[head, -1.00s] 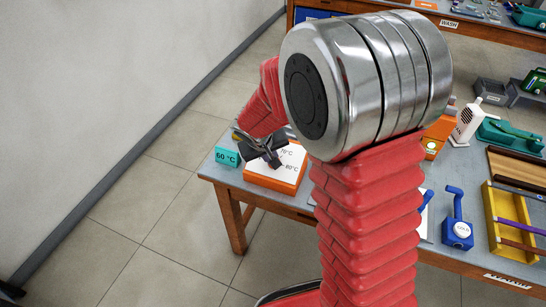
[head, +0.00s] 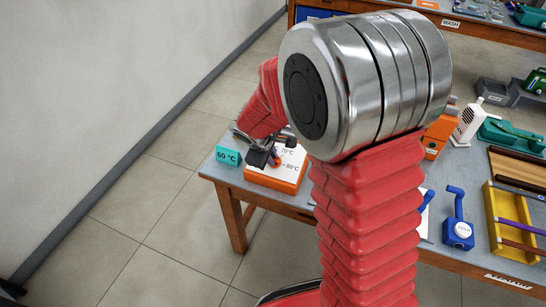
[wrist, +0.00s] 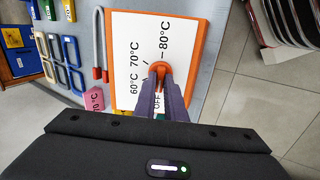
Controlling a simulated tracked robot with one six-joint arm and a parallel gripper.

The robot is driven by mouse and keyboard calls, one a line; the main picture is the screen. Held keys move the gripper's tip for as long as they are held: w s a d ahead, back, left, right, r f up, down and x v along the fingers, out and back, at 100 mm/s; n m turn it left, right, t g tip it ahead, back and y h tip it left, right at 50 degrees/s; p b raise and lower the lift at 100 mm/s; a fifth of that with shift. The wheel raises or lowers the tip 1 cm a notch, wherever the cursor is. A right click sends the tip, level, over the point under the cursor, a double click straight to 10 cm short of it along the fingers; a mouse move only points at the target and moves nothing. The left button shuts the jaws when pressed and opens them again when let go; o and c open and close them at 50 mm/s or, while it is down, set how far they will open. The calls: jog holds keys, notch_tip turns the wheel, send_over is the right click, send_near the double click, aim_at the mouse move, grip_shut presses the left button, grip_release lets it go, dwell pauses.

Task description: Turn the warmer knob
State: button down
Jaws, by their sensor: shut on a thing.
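The warmer (head: 288,179) is an orange box with a white top at the near left corner of the table. In the wrist view the white top (wrist: 127,40) carries the marks 60 °C, 70 °C, 80 °C and OFF, partly covered by my fingers. The orange-red knob (wrist: 160,68) sits on this top, between my fingertips. My gripper (wrist: 163,82) is shut on the knob. In the head view my gripper (head: 268,158) is over the left part of the warmer, with a bit of orange knob (head: 276,161) showing. Which mark the knob points to, I cannot tell.
A teal 60 °C block (head: 228,156) stands just left of the warmer. A pink 70 °C block (wrist: 94,100) and a grey U-shaped rod with red ends (wrist: 99,45) are beside it. A blue holder (head: 458,233) and yellow tray (head: 496,237) stand to the right.

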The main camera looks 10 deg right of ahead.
jog(key=shift+s+a+n, duration=0.1)
jog(key=shift+a+n, duration=0.1)
jog(key=shift+n, duration=0.2)
jog(key=c, duration=1.8)
grip_release()
jog(key=shift+d, duration=0.1)
jog(key=v, duration=1.3)
jog(key=shift+s+r, duration=0.1)
jog(key=shift+r, duration=0.25)
